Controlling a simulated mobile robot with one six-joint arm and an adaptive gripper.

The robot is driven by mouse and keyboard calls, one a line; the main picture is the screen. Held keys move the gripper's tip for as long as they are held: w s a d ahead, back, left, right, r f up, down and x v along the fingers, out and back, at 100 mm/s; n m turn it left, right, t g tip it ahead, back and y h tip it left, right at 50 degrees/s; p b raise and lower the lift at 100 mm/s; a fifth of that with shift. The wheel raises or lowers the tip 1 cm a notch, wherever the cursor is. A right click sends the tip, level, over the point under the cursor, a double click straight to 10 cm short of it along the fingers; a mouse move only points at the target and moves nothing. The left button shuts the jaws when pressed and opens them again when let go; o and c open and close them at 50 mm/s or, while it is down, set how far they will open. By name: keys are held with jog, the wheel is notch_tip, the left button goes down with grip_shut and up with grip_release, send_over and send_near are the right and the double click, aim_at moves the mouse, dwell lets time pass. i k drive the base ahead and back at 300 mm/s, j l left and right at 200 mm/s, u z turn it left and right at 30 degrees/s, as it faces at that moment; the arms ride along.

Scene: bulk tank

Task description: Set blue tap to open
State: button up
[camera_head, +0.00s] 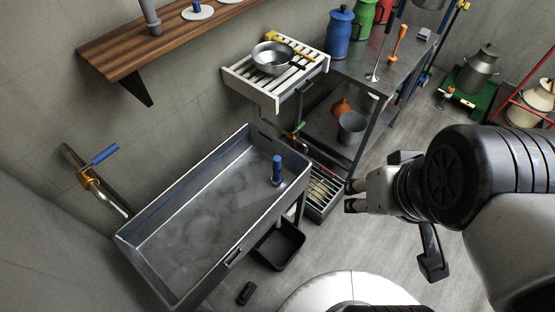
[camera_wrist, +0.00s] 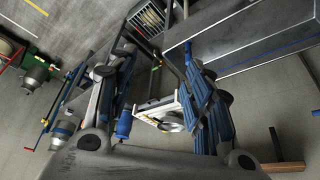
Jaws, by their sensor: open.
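The blue tap is a blue lever handle (camera_head: 105,154) on a brass valve body (camera_head: 86,177), set in a metal pipe (camera_head: 112,202) at the left wall in the head view. The handle points up and right, roughly crosswise to the pipe. My gripper (camera_head: 350,196) is far to the right of the tap, beyond the sink, with its fingers pointing left. It is open and empty. Its spread fingers also frame the wrist view (camera_wrist: 152,65).
A metal sink (camera_head: 135,238) with a blue plug post (camera_head: 277,170) lies between gripper and tap. A wooden shelf (camera_head: 150,45) juts out above. A white slatted rack (camera_head: 240,75) holds a pan. A black bin (camera_head: 279,246) stands on the floor below the sink.

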aim_at(109, 151)
jog(key=u, duration=1.85)
